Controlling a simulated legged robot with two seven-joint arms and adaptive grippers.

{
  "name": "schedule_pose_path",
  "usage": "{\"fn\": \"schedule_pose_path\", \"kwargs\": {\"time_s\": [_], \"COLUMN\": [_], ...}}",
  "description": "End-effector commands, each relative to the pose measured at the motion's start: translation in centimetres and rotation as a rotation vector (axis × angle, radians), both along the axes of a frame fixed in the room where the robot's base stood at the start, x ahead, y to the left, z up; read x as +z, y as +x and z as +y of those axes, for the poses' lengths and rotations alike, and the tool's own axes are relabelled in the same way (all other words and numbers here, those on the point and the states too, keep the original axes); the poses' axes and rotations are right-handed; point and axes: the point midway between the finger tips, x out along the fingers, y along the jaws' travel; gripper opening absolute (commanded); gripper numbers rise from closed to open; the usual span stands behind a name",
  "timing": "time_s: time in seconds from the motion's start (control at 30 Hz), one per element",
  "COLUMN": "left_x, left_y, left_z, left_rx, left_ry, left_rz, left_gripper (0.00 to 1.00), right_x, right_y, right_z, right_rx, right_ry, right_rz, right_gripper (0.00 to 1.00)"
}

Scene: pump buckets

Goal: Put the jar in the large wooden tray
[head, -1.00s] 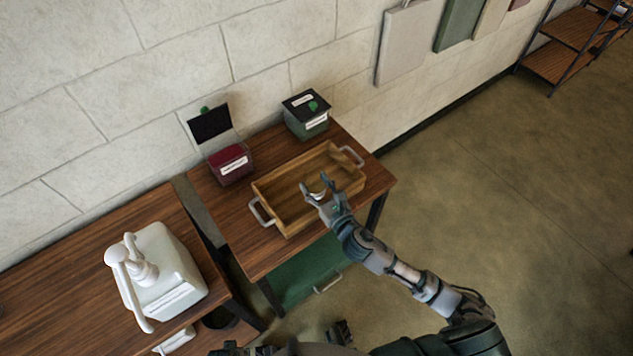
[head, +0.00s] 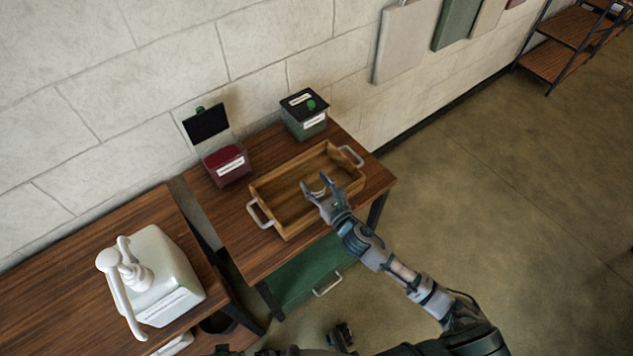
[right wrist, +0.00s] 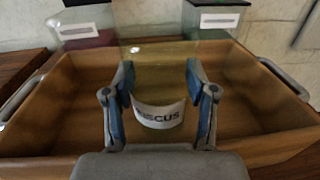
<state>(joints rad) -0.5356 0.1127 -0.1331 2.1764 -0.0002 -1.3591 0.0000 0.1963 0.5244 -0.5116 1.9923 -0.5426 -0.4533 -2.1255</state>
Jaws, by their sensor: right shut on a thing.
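The large wooden tray (head: 285,231) sits on the right-hand wooden table, with a grey handle at each end. My right gripper (head: 318,188) is over the tray's front part, its fingers pointing into it. In the right wrist view, its two blue-padded fingers (right wrist: 158,95) are shut on the jar (right wrist: 158,115), a see-through vessel with a white label partly reading "ISCUS". The jar is upright between the fingers, in front of the tray's inside. I cannot tell whether its base touches the tray floor. My left gripper is not clearly seen.
A dark red box with its lid raised (head: 228,165) and a green box with a dark lid (head: 304,116) stand behind the tray. A white pump bucket (head: 165,280) stands on the left table (head: 60,285). The tray's inside looks otherwise empty.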

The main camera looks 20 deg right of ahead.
Motion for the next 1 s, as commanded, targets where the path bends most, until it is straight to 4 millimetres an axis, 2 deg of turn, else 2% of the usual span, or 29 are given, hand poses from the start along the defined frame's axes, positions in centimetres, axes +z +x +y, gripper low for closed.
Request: {"fn": "schedule_pose_path", "kwargs": {"time_s": [0.37,0.4,0.5,0.8,0.93,1.0], "left_x": [1.0,1.1,1.2,1.0,1.1,-0.3], "left_y": [0.0,0.0,0.0,0.0,0.1,0.2], "left_z": [0.1,0.1,0.1,0.0,0.0,0.0], "left_rx": [0.003,0.003,0.003,0.002,0.001,-0.005], "left_ry": [0.001,0.000,-0.001,-0.001,-0.002,0.003], "left_rz": [-0.003,-0.005,-0.008,-0.005,-0.008,0.000], "left_gripper": [0.51,0.51,0.51,0.51,0.51,0.51], "right_x": [-0.9,-1.0,-1.1,-1.3,-0.7,0.3], "right_y": [0.0,0.0,0.0,0.0,0.1,0.1], "right_z": [-0.1,-0.1,-0.1,-0.1,-0.2,-0.2], "right_rx": [0.001,0.001,0.000,-0.002,-0.002,-0.002], "right_ry": [0.002,0.002,0.002,0.001,0.001,0.001], "right_rz": [0.000,0.003,0.004,0.008,0.008,0.004], "right_gripper": [0.06,0.61,0.82,0.82,0.82,0.82]}}
